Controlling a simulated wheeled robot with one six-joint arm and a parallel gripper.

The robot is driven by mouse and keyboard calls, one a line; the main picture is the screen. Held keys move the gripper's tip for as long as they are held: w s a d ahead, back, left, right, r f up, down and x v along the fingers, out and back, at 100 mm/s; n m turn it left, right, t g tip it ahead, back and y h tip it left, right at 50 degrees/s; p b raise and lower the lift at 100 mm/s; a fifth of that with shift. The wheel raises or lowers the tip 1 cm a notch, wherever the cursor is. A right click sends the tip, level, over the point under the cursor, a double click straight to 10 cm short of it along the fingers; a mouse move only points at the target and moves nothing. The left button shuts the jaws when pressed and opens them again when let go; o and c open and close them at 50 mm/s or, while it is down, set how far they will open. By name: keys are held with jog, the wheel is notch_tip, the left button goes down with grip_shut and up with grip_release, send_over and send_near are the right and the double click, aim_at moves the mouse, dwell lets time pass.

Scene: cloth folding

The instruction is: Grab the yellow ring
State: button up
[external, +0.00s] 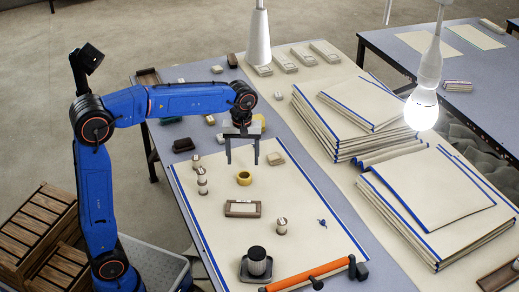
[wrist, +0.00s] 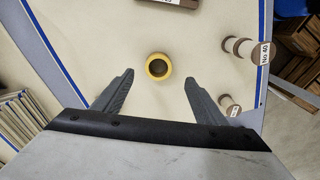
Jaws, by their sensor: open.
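The yellow ring (external: 244,178) lies flat on the cream cloth (external: 310,220) on the table. In the wrist view the ring (wrist: 158,66) sits ahead of my fingertips, centred between them and apart from both. My gripper (external: 242,163) points down above the cloth, near the ring. Its two dark fingers are spread wide with nothing between them in the wrist view (wrist: 159,76).
Spools (external: 202,182) stand left of the ring. A dark-topped jar (external: 257,261) and an orange bar (external: 308,274) are at the front. Stacked cloths (external: 370,112) lie right.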

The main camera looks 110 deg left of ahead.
aim_at(244, 172)
jog(key=shift+w+a+f, duration=0.1)
jog(key=shift+f, duration=1.75)
jog(key=shift+w+a+f, duration=0.1)
jog(key=shift+f, duration=1.75)
jog(key=c, duration=1.1)
jog(key=shift+r, duration=0.1)
